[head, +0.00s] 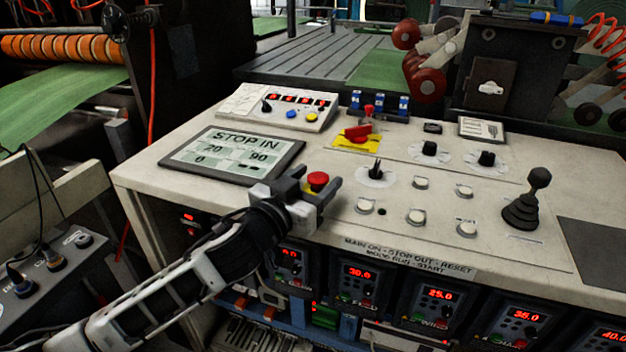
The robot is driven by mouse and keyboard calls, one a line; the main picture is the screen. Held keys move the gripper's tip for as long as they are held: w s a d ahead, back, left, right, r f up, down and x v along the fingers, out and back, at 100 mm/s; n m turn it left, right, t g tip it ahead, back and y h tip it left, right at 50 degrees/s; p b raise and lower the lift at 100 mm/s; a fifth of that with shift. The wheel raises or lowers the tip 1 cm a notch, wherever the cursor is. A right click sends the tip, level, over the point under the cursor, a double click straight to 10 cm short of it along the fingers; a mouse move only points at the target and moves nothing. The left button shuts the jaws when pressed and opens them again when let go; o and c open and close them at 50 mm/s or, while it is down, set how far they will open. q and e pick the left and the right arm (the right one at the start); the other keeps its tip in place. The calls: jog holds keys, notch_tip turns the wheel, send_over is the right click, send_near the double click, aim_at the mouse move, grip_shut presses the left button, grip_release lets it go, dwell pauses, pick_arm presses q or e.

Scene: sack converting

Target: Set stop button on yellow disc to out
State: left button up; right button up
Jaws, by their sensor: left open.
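The red stop button (317,180) stands on the light control panel, right of the screen. A small bit of yellow shows under its red cap; most of the yellow disc is hidden by my gripper. My left gripper (318,184) is open, with one finger on each side of the red cap. I cannot tell whether the fingers touch it. The screen (232,154) reads "STOP IN" above the numbers 20, 90 and 0. My right gripper is not in view.
A red switch handle on a yellow plate (357,142) stands behind the button. A rotary knob (375,170) and several white buttons (366,205) are to the right. A black joystick (528,200) stands farther right. A sloped box with red digits (280,106) is behind the screen.

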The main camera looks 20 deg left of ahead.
pick_arm(q)
grip_shut()
jog(key=shift+r+p, duration=0.6)
jog(key=shift+p, duration=0.2)
grip_release()
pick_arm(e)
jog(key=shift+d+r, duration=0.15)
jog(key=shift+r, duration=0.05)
pick_arm(q)
jog(key=shift+f, duration=0.1)
jog(key=shift+s+a, duration=0.1)
jog(key=shift+s, duration=0.25)
jog(key=b+v, duration=0.1)
jog(key=v, duration=1.4)
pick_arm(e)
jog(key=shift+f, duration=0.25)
